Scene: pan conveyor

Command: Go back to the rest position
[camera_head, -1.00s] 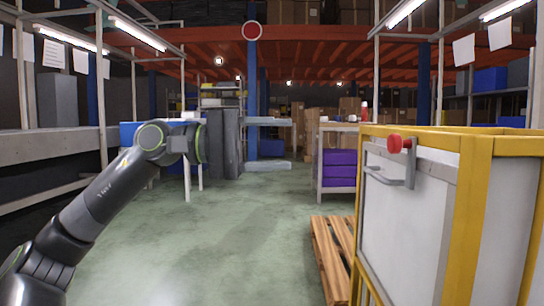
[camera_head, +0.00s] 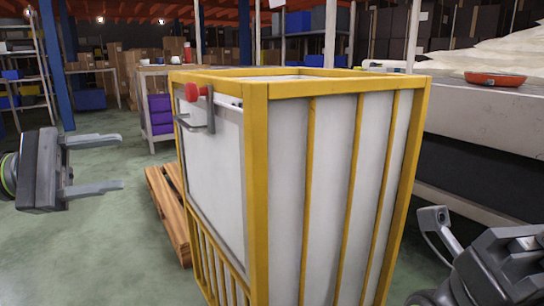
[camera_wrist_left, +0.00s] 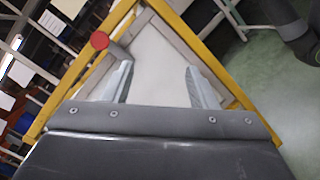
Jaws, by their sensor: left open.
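My left gripper (camera_head: 121,164) is at the left of the head view, with two grey fingers spread apart and nothing between them. It is left of the yellow-framed crate and apart from it in the picture. In the left wrist view its fingers (camera_wrist_left: 156,76) also stand apart and empty, with the crate's pale panel behind them. Part of my right arm (camera_head: 490,272) shows at the lower right corner, cut off by the frame edge. I cannot make out its jaw opening.
A tall yellow-framed crate (camera_head: 257,180) with white panels and a red knob (camera_head: 191,92) fills the middle. A wooden pallet (camera_head: 167,212) lies left of it. A red pan (camera_head: 495,78) rests on the conveyor (camera_head: 470,115) at right. Green floor (camera_head: 95,255) is open at left.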

